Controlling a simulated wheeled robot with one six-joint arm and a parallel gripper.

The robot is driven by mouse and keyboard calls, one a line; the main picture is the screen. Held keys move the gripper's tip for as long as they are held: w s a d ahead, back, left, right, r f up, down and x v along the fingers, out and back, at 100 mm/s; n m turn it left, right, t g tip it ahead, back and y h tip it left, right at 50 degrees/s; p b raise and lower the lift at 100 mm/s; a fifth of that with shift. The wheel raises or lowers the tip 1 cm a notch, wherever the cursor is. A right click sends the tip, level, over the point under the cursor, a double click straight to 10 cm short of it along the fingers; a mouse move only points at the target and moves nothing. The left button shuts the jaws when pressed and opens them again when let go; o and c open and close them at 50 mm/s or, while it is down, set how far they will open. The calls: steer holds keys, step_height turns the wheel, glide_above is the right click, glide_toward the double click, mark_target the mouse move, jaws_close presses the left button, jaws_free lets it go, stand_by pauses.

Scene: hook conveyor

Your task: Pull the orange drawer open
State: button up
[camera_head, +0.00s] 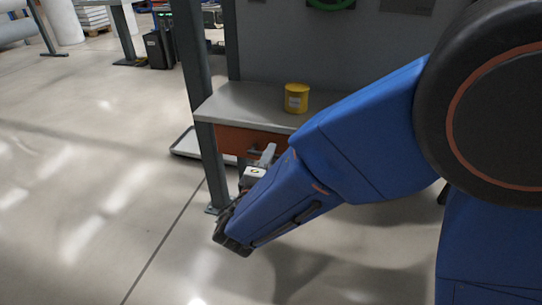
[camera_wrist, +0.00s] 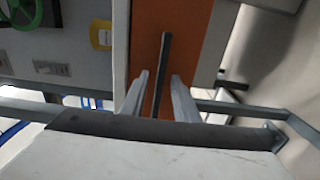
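The orange drawer (camera_head: 236,138) sits under the grey tabletop in the head view and looks shut. Its orange front (camera_wrist: 180,22) fills the upper middle of the wrist view, turned sideways. A dark bar handle (camera_wrist: 164,52) stands out from the front. My gripper (camera_wrist: 160,82) is open, with one finger on each side of the handle bar and visible gaps to both. In the head view my gripper (camera_head: 264,156) is at the drawer front, and my blue arm hides much of the drawer and handle.
The table (camera_head: 245,98) has a yellow container (camera_head: 296,98) on top. A grey post (camera_head: 197,110) stands at the table's left corner, close to my gripper. A grey tray-like thing (camera_head: 186,145) lies low behind the post. The floor at left is clear.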

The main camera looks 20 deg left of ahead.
steer(key=shift+w, duration=0.5)
jaws_close()
